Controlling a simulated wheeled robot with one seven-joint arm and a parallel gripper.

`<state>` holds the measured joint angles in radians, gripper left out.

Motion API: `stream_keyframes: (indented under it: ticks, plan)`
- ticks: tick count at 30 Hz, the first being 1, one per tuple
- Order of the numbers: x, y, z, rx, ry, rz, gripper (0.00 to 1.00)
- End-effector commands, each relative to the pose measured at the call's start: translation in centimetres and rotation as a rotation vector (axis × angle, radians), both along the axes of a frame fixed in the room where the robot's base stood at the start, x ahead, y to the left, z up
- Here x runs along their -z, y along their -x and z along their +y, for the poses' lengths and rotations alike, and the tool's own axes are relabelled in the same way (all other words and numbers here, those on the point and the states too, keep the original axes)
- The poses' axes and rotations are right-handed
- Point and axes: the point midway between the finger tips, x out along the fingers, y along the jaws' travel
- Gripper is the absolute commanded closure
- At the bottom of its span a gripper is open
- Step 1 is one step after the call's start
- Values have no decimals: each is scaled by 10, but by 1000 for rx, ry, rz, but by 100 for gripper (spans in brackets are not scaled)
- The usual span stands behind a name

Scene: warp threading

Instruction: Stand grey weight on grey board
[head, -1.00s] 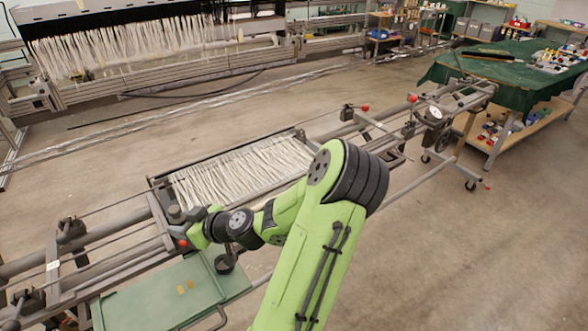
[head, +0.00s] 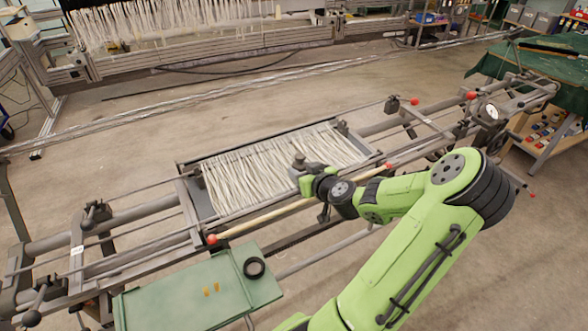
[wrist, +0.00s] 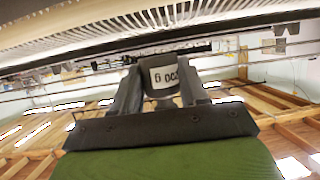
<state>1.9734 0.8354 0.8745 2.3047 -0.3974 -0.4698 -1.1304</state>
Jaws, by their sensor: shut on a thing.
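The grey weight (wrist: 168,77) is held between my gripper's two fingers (wrist: 158,92) in the wrist view. A white label with dark printed characters, upside down in the picture, shows on it. In the head view my gripper (head: 306,178) is over the front right part of the pale threads, and a small grey top of the weight (head: 298,160) shows beside it. I cannot tell whether the weight touches anything below. I cannot make out a separate grey board with certainty; a dark grey frame (head: 190,190) surrounds the threads.
A green tray (head: 165,305) at the front left bears a black ring (head: 254,267) and two small yellowish pieces. A wooden rod (head: 262,220) runs along the frame's front, with red knobs nearby. Grey rails extend both ways. Open floor lies behind.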

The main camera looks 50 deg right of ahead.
Motion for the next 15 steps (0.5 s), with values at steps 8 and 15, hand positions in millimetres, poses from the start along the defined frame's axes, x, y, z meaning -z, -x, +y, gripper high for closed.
stream_keyframes:
  ticks: [8, 15]
  plan:
    - [22, -40, -19, -1, -1, -4, 94]
    - [44, -64, -32, 1, 0, -2, 94]
